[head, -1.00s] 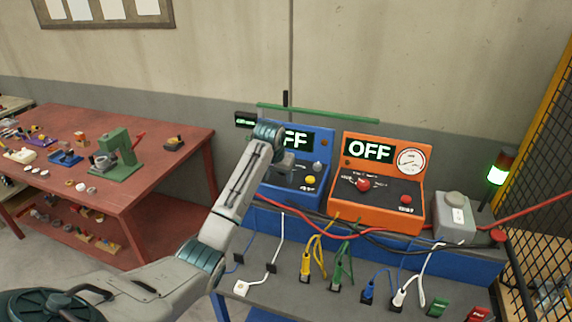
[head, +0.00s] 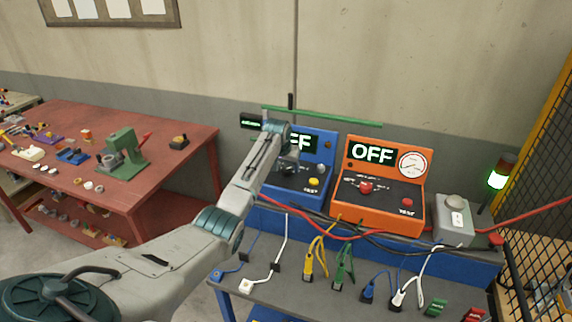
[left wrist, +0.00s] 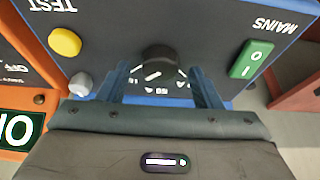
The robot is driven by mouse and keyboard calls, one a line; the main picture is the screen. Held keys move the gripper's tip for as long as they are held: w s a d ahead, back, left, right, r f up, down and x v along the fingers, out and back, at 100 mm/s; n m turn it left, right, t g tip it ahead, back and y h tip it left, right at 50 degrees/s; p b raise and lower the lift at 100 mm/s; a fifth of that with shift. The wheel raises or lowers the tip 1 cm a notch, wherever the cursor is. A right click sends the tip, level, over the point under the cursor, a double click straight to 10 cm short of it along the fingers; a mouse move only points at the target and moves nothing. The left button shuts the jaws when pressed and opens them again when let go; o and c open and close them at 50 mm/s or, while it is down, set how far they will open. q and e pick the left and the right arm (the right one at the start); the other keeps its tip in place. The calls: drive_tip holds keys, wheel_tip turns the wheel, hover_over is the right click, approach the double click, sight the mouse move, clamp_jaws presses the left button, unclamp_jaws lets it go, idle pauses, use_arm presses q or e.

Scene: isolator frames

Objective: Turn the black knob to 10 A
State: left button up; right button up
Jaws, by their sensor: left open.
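The black knob (left wrist: 158,58) with a white pointer line sits on the dark panel of the blue box (head: 327,148). In the left wrist view it lies between the two fingers of my left gripper (left wrist: 160,75), which is open with a gap visible on both sides. In the head view my left gripper (head: 288,166) is at the front of the blue box and covers most of the knob. The blue box's display is partly covered by my arm; "FF" shows. My right gripper is not in view.
A yellow TEST button (left wrist: 65,42), a grey knob (left wrist: 81,84) and a green MAINS switch (left wrist: 251,59) flank the black knob. An orange box (head: 352,200) reading OFF stands right of the blue box. Cables and plugs cover the bench (head: 300,300) in front.

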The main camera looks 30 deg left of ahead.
use_arm(q)
drive_tip(key=shift+w+f, duration=0.15)
drive_tip(key=shift+f, duration=0.35)
drive_tip(key=c, duration=1)
